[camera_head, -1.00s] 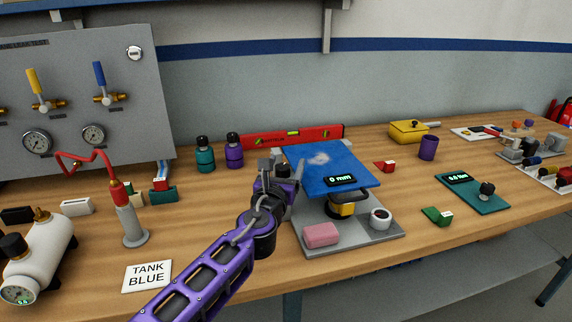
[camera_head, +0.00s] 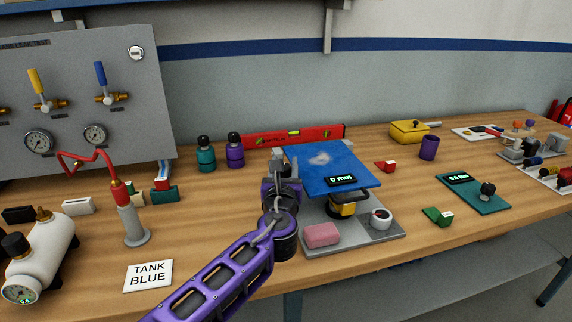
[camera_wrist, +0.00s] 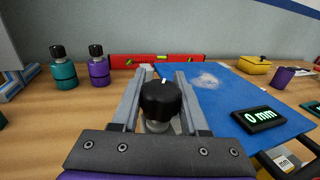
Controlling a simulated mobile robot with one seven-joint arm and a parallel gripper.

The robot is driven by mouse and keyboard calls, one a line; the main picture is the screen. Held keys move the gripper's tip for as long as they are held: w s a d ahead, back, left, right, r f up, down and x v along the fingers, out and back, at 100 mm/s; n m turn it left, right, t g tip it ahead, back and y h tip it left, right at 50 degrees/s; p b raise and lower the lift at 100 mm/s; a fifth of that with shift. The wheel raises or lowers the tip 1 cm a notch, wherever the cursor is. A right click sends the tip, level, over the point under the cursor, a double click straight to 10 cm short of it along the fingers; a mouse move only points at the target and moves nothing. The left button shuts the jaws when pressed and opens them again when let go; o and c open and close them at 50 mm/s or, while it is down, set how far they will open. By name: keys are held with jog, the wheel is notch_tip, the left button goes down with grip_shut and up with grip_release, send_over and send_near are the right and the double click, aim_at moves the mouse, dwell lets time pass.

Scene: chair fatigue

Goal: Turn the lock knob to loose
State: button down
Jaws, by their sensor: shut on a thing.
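The black lock knob (camera_wrist: 161,101) with a small white mark on its top stands upright on a grey stem beside the blue plate (camera_wrist: 225,105). My gripper (camera_wrist: 160,88) has one finger on each side of the knob and is shut on it. A display (camera_head: 341,181) on the plate reads 0 mm. Any wording around the knob is not visible.
A grey base (camera_head: 345,240) under the plate carries a pink block (camera_head: 321,235) and a white dial (camera_head: 381,218). A teal bottle (camera_head: 205,155) and a purple bottle (camera_head: 235,151) stand behind left. A red level (camera_head: 292,136) lies behind the plate. Bare tabletop lies left of my gripper.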

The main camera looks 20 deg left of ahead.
jog(key=shift+s+a+n+g+y, duration=0.1)
jog(key=shift+a+n+g+y, duration=0.1)
jog(key=shift+n+g+y, duration=0.9)
jog(key=shift+s+a+n+g+y, duration=0.1)
jog(key=shift+a+n+g+y, duration=0.15)
jog(key=shift+n+y, duration=0.95)
jog(key=shift+s+a+n+g+y, duration=0.15)
jog(key=shift+n+g+y, duration=0.55)
jog(key=shift+y, duration=0.9)
jog(key=shift+a, duration=0.1)
jog(key=shift+c, duration=2.1)
grip_release()
jog(key=shift+s, duration=0.1)
